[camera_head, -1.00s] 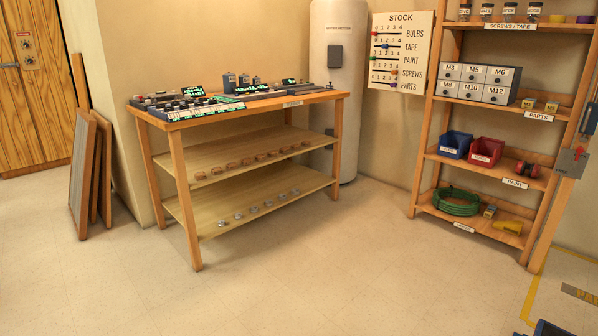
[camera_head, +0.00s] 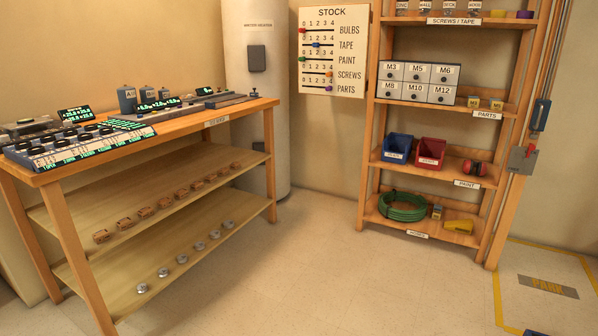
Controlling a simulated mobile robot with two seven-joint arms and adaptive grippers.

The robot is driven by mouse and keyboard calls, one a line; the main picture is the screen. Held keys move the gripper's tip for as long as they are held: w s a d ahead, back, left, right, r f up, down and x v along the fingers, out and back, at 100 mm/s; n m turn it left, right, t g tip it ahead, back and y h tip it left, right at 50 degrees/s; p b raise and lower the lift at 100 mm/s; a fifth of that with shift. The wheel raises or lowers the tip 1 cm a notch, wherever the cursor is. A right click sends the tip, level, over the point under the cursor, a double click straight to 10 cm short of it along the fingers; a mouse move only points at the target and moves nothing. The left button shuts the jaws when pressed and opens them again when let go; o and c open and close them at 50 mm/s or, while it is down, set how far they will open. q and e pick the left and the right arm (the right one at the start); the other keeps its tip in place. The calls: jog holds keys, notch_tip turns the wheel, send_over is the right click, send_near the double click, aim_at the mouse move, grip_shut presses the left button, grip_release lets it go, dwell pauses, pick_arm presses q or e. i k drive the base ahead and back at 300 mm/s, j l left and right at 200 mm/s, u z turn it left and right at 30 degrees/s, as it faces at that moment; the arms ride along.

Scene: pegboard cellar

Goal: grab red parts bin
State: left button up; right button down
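The red parts bin (camera_head: 430,153) sits on the shelf labelled PAINT of the wooden shelving unit at the right. It is upright with a pale label on its front. A blue bin (camera_head: 397,148) stands close beside it on the left. A dark red and black round item (camera_head: 474,168) lies to its right on the same shelf. Neither of my grippers is in view.
A wooden bench (camera_head: 180,117) with electronic devices fills the left side. Clear floor (camera_head: 300,270) lies between the bench and the shelves. A grey cylinder (camera_head: 257,100) stands at the back. A yellow-lined PARK area (camera_head: 545,310) is at the lower right.

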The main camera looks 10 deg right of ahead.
aim_at(430, 152)
jog(key=i+l+z, duration=0.2)
jog(key=i+z, duration=0.3)
jog(key=i, duration=0.2)
jog(key=i+j+z, duration=0.1)
jog(key=i+z, duration=0.35)
jog(key=i, duration=0.25)
